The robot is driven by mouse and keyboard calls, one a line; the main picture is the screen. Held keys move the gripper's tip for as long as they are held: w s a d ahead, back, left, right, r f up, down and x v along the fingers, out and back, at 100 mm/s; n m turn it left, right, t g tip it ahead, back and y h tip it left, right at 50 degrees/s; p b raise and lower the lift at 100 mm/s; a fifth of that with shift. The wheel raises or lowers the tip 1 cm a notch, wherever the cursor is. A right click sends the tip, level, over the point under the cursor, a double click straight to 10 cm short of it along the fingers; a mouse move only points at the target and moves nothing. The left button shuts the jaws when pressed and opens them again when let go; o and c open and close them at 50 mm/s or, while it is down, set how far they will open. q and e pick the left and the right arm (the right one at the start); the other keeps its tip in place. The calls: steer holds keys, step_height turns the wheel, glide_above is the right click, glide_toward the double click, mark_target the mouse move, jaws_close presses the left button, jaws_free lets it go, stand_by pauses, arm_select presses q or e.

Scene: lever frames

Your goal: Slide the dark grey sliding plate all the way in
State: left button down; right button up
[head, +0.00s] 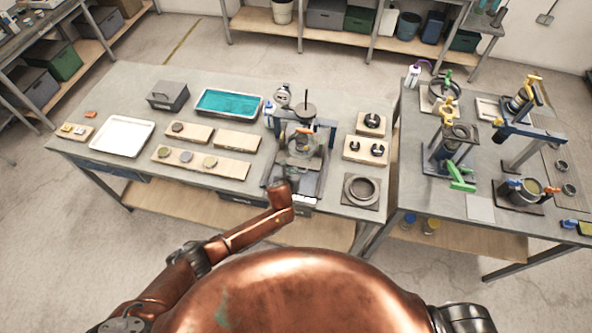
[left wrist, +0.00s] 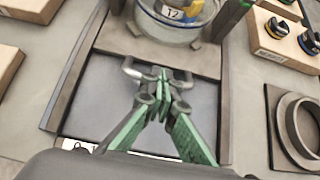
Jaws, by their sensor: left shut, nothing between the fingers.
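The dark grey sliding plate (left wrist: 112,42) lies between the side rails of a lever frame (head: 328,131) and carries a round metal pot (left wrist: 180,22). It has a bar handle (left wrist: 131,70) on its near edge. A bare bluish-grey bed (left wrist: 93,100) shows on the near side of the plate. My left gripper (left wrist: 162,80) is shut and empty, its green fingertips at the middle of the handle; I cannot tell whether they touch it. In the head view the left gripper (head: 287,184) is at the near end of the frame and partly hides it. My right gripper is out of view.
A block with small weights (head: 365,150) and a plate with a ring (head: 362,191) stand right of the frame. Wooden boards (head: 200,162), a white tray (head: 122,137) and a teal tray (head: 228,103) lie to the left. Another table (head: 480,208) with lever devices is at right.

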arm_select(q)
steer(key=shift+w+d+b, duration=0.3)
steer(key=shift+w+b, duration=0.05)
steer(key=shift+w, duration=0.55)
steer(key=shift+w+d+b, duration=0.3)
steer(key=shift+w+b, duration=0.25)
steer(key=shift+w, duration=0.4)
steer(key=shift+w+d+b, duration=0.3)
steer(key=shift+w+b, duration=0.25)
steer(key=shift+w, duration=0.4)
steer(key=shift+s+a+r+p, duration=0.1)
steer(key=shift+s+r+p, duration=0.2)
steer(key=shift+p, duration=0.35)
steer(key=shift+s+a+r+p, duration=0.2)
steer(key=shift+s+p, duration=0.15)
steer(key=shift+p, duration=0.15)
steer(key=shift+s+a+r+p, duration=0.1)
steer(key=shift+s+r+p, duration=0.05)
steer(key=shift+s+p, duration=0.3)
steer(key=s+p, duration=0.1)
steer(key=s+r+p, duration=0.1)
steer(key=p, duration=0.1)
steer(key=s+a+p, duration=0.1)
steer(key=p, duration=0.1)
steer(key=shift+s+r, duration=0.25)
steer(key=shift+r, duration=0.1)
